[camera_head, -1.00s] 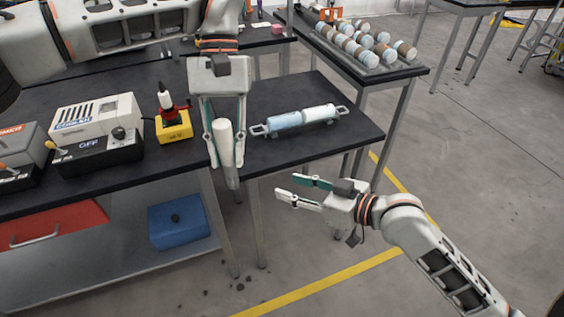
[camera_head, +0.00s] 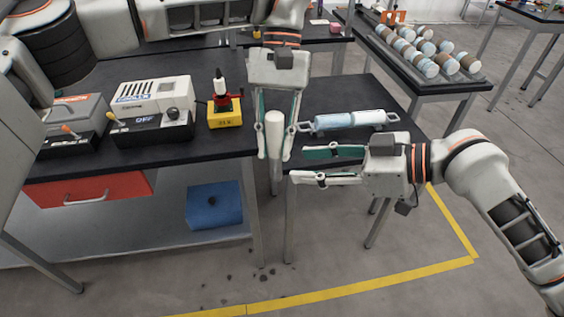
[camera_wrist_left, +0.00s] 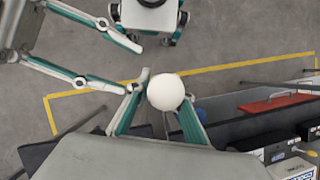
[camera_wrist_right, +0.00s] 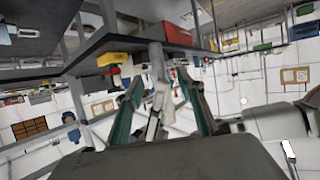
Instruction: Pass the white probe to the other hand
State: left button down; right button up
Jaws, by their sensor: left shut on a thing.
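The white probe (camera_head: 275,135) is a white cylinder with a thinner grey lower part, hanging upright in front of the table edge. My left gripper (camera_head: 274,152) points down and is shut on it. In the left wrist view the probe's round white top (camera_wrist_left: 166,92) sits between the fingers. My right gripper (camera_head: 294,167) comes in from the right, level, with its fingers apart and empty. Its fingertips are close to the probe's right side. In the right wrist view the probe (camera_wrist_right: 158,75) shows ahead, beyond the open fingers; whether any fingertip touches it cannot be told.
A blue and white cylinder with end handles (camera_head: 348,121) lies on the black table (camera_head: 345,92) behind my grippers. A yellow-based device (camera_head: 225,112) and a white box (camera_head: 152,100) stand to the left. A rack of capped cylinders (camera_head: 425,50) is at the back right. Open floor lies in front.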

aim_at(281, 165)
jog(key=x, duration=0.8)
jog(key=shift+w+a+f, duration=0.1)
jog(key=shift+a+f, duration=0.05)
jog(key=shift+a, duration=0.25)
grip_shut()
pick_arm(q)
jog(key=c, duration=1.7)
grip_release()
